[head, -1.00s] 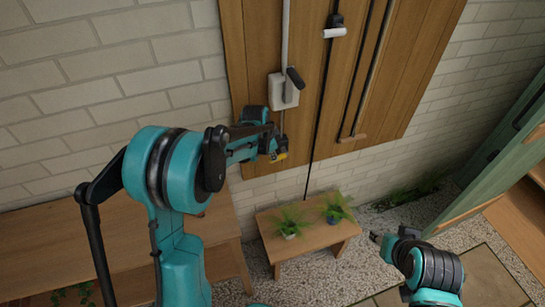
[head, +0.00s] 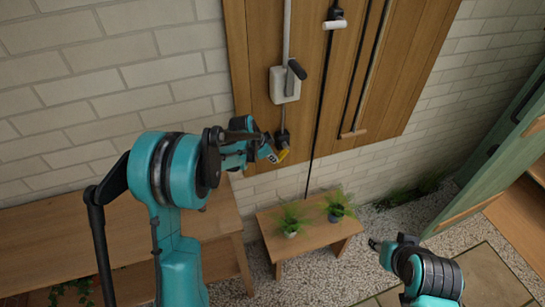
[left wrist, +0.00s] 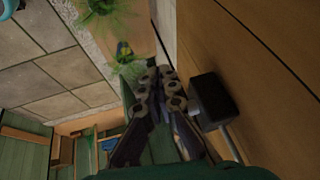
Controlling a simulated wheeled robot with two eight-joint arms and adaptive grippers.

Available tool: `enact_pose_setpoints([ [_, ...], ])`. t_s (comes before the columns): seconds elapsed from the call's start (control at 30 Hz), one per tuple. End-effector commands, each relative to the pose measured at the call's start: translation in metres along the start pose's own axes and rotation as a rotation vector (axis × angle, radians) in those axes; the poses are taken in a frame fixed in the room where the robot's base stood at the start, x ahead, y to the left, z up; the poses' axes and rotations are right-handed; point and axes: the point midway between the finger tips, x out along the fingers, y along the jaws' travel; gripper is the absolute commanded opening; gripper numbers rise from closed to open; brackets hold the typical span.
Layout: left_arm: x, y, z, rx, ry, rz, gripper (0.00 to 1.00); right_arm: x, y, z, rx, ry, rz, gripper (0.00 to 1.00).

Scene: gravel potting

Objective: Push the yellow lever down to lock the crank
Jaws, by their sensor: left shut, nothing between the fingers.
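A white box (head: 285,84) on the wooden wall panel carries a crank with a black handle (head: 297,69). Below it, a rod runs down to a small black block (head: 282,138), which shows larger in the left wrist view (left wrist: 213,100). The small yellow lever (head: 283,156) shows just under this block, partly behind my gripper and angled. My left gripper (head: 272,155) is shut and empty, right beside the lever; I cannot tell whether they touch. In the left wrist view its fingers (left wrist: 163,90) lie together. My right gripper (head: 375,243) is low at right, its fingers too small to read.
A small wooden bench (head: 308,242) with two potted plants stands below the panel. A larger wooden table (head: 190,226) is at left. Other black rods (head: 365,70) hang on the panel to the right. A green cabinet (head: 490,170) stands at far right.

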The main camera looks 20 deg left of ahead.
Motion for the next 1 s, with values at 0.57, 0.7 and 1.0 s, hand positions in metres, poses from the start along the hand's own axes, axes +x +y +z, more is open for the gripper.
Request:
enact_pose_setpoints([
  [0.57,0.030,0.006,0.001,0.001,-0.001,0.000,0.00,0.012,0.000,0.009,0.000,0.000,0.000,0.40],
  [0.7,0.034,0.007,0.000,0.001,-0.001,0.000,0.00,0.013,0.000,0.009,0.000,0.000,0.000,0.40],
  [1.0,0.038,0.008,-0.002,0.000,-0.001,0.000,0.00,0.015,0.000,0.010,0.000,0.000,0.000,0.40],
])
